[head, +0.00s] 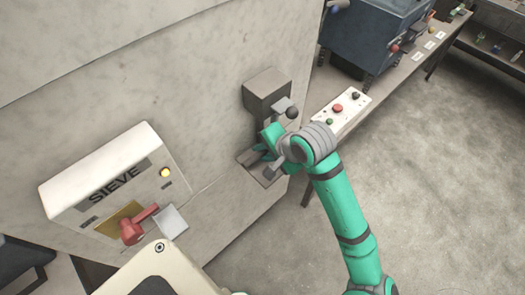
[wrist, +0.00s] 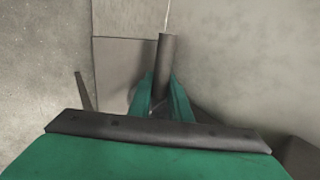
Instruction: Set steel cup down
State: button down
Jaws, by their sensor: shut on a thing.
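My gripper (head: 272,150) is at the small grey ledge (head: 246,158) under a dark grey box-shaped dispenser (head: 268,88) on the big machine's wall. In the head view the cup is hidden by my gripper and wrist. I cannot tell whether the cup touches the ledge.
A lever with a black knob (head: 292,112) sticks out close above my wrist. A white button panel (head: 338,108) stands just right of it. The SIEVE unit (head: 112,172) with a red handle (head: 133,230) is at left. Open floor (head: 445,170) lies to the right.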

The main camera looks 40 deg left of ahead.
jog(key=c, duration=1.6)
grip_release()
jog(key=shift+f, duration=0.1)
jog(key=shift+c, duration=0.2)
jog(key=v, duration=1.2)
